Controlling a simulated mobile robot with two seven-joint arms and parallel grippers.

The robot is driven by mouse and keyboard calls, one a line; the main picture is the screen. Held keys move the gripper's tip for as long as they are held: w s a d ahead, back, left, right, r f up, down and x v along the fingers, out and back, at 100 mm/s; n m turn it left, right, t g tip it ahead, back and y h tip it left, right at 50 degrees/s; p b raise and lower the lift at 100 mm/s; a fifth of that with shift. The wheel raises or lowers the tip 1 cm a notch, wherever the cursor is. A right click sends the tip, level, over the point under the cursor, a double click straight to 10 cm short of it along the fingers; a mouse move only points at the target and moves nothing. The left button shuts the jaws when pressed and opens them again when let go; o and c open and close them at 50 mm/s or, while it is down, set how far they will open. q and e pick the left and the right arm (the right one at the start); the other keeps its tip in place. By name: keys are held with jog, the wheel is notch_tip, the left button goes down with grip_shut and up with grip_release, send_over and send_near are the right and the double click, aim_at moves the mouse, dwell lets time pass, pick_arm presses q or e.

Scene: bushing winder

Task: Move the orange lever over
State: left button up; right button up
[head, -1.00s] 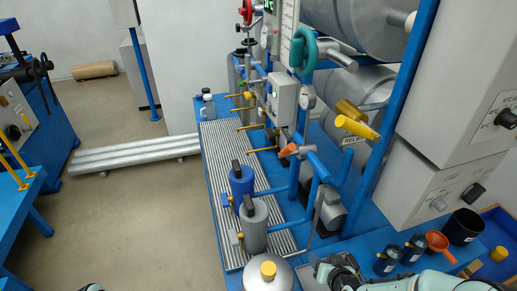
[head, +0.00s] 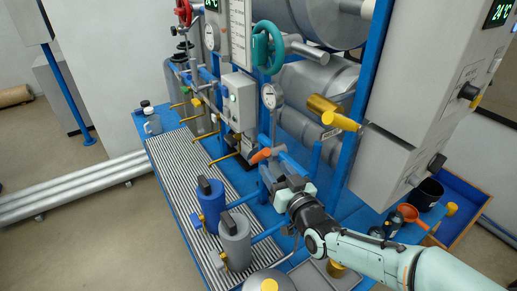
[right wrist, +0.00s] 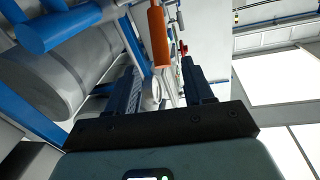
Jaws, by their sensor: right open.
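The orange lever (head: 261,155) sits on the pipework of the machine, below the grey box with a green light. In the head view it points to the lower left. My right gripper (head: 272,173) is just below and in front of the lever, with its fingers towards it. In the right wrist view the lever (right wrist: 158,36) shows between the two dark fingers of my open right gripper (right wrist: 160,75), towards their tip end. I cannot tell whether a finger touches it. My left gripper is not in view.
A teal handwheel (head: 268,47) and a yellow handle (head: 340,121) stand above and to the right of the lever. A blue canister (head: 210,206) and a grey canister (head: 235,243) stand to the left of my right arm. Blue pipes run close around the lever.

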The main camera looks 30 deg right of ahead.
jog(key=w, duration=0.3)
jog(key=w+p, duration=0.1)
jog(key=w, duration=0.5)
jog(key=shift+w+d+p, duration=0.3)
jog(key=shift+w+p, duration=0.1)
grip_shut()
